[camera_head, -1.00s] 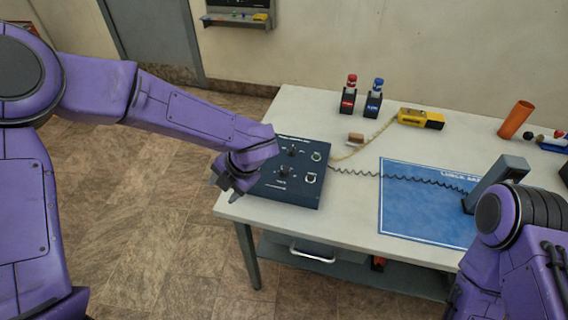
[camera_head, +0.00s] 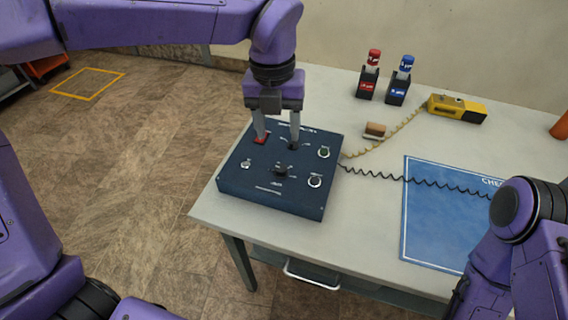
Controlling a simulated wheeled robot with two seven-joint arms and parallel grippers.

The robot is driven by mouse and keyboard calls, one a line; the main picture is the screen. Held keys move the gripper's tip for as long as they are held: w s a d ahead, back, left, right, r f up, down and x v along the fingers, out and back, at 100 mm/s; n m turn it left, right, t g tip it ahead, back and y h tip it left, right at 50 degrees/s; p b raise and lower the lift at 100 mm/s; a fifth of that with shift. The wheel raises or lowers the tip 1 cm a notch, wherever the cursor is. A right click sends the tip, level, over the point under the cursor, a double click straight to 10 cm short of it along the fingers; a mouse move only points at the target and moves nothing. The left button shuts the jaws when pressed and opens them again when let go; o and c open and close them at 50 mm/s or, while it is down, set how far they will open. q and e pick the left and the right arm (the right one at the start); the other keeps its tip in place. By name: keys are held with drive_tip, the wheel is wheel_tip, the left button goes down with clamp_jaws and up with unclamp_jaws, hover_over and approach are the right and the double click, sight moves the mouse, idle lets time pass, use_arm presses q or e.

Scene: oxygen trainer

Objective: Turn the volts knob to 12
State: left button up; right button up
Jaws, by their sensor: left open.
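A dark blue control box (camera_head: 240,186) sits at the left end of the white table. On its top are a black knob (camera_head: 280,170) at the front middle, another black knob (camera_head: 293,147) at the back, a red part (camera_head: 261,139) at the back left, and round fittings on the right. The labels are too small to read, so I cannot tell which knob is volts. My left gripper (camera_head: 277,140) points down over the back of the box, fingers apart, one by the red part and one by the back knob. I cannot tell whether they touch. My right gripper is out of view.
The white table (camera_head: 370,215) carries a blue mat (camera_head: 440,215), a red bottle in a holder (camera_head: 369,76), a blue one (camera_head: 400,80), a yellow device (camera_head: 457,108) and a small brown block (camera_head: 375,130). Coiled cords run from the box's right side. My right arm is at the lower right.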

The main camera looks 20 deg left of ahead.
sight(281, 167)
use_arm(q)
drive_tip(key=f, duration=1)
drive_tip(key=shift+w+d+f, duration=0.1)
drive_tip(key=shift+d+f, duration=0.1)
drive_tip(key=shift+f, duration=0.15)
clamp_jaws()
